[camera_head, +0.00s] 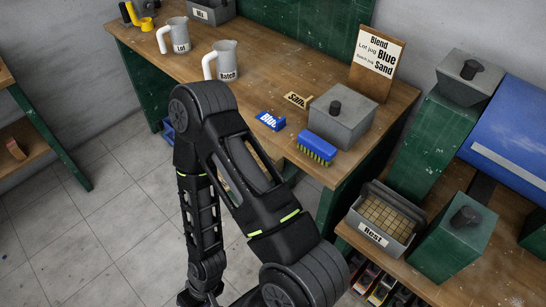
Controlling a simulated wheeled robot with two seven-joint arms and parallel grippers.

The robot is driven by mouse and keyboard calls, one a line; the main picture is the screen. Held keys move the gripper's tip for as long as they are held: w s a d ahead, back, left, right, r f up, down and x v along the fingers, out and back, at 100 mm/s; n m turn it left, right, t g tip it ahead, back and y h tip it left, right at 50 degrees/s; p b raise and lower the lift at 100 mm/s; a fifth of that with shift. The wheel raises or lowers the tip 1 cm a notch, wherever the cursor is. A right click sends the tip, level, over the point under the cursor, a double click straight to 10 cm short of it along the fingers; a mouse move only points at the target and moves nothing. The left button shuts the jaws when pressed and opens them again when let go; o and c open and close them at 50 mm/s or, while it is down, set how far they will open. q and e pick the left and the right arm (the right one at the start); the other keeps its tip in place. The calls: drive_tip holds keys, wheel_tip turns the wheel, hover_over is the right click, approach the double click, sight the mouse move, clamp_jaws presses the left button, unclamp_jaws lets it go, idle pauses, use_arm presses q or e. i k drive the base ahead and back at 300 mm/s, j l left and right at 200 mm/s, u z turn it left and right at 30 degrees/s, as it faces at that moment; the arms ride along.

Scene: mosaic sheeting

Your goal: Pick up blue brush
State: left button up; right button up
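The blue brush (317,147) lies on the wooden workbench (270,72) near its front edge, with its yellow-green bristles facing the front. It is in front of a grey lidded box (342,115) and to the right of a blue "Blue" label (270,120). One of my black arms rises from the bottom of the view, bends at the left and runs down to the bottom edge. It is apart from the brush in the picture. No gripper fingers show. My other arm is not in view.
A "Sand" label (297,99) lies behind the blue label. The "Lot" jug (179,36) and "Batch" jug (224,61) stand left. A sign (377,58) stands at the back right. The "Rest" crate (372,235) is on the right bench. Tiled floor is clear at left.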

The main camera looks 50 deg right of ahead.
sight(308, 142)
drive_tip(key=j+z, duration=0.1)
drive_tip(key=z, duration=2.85)
